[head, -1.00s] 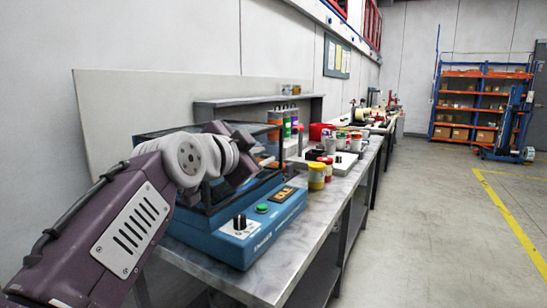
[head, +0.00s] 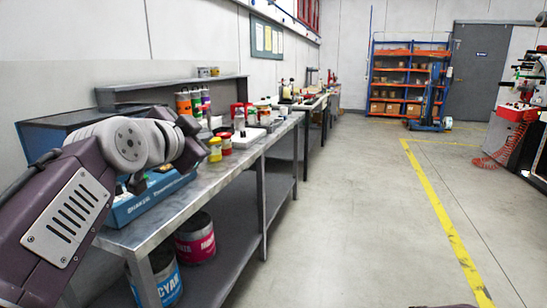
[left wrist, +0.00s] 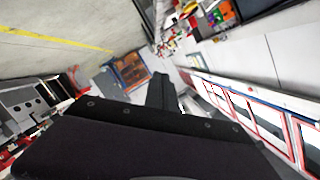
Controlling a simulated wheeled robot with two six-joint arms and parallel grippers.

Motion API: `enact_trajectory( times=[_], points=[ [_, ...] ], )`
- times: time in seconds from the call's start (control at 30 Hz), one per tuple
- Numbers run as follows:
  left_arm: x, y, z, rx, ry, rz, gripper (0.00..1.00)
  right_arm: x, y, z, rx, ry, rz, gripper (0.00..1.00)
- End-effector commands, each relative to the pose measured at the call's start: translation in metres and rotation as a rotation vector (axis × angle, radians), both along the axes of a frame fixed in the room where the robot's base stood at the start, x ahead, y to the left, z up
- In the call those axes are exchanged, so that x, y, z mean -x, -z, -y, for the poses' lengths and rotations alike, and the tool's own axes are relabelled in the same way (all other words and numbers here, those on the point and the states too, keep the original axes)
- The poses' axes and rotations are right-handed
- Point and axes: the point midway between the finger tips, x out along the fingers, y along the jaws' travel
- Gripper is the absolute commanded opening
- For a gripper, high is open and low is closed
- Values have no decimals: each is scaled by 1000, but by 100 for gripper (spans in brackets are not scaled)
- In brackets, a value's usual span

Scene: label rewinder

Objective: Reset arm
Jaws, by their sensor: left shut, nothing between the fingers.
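My left arm comes in from the left in the head view, purple with a grey wrist. My left gripper (head: 190,140) is dark and partly hidden behind that wrist, in front of the bench. In the left wrist view, its black fingers (left wrist: 163,92) are together with nothing between them. The picture there is tilted, with floor at upper left and the wall at right. My right gripper does not show.
A metal workbench (head: 215,180) runs along the left wall, bearing a blue machine (head: 150,198) and several ink jars (head: 215,150). Paint buckets (head: 195,240) stand below. Open floor lies right; an orange shelf (head: 405,85) and a red-and-white machine (head: 515,115) stand beyond.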

Motion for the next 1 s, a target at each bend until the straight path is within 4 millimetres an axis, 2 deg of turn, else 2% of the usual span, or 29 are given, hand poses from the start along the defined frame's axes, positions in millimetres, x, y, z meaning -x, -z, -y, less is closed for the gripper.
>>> enact_trajectory(
  times=[0.27,0.47,0.57,0.67,0.7,0.77,0.8,0.9,1.0],
  points=[
    [-13,67,0,-14,-1,-143,0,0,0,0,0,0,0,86],
    [-15,146,-2,-11,-14,-312,0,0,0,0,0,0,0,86],
    [-8,198,-5,8,-36,-429,0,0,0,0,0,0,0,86],
    [10,265,-8,44,-76,-583,0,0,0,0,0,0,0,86],
    [22,296,-10,66,-102,-658,0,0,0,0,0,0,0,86],
    [47,344,-14,101,-151,-778,0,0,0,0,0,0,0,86],
    [65,371,-16,126,-190,-852,0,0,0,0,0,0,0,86],
    [112,426,-22,183,-290,-1008,0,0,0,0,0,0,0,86],
    [159,465,-27,237,-399,-1134,0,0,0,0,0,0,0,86]
  ],
)
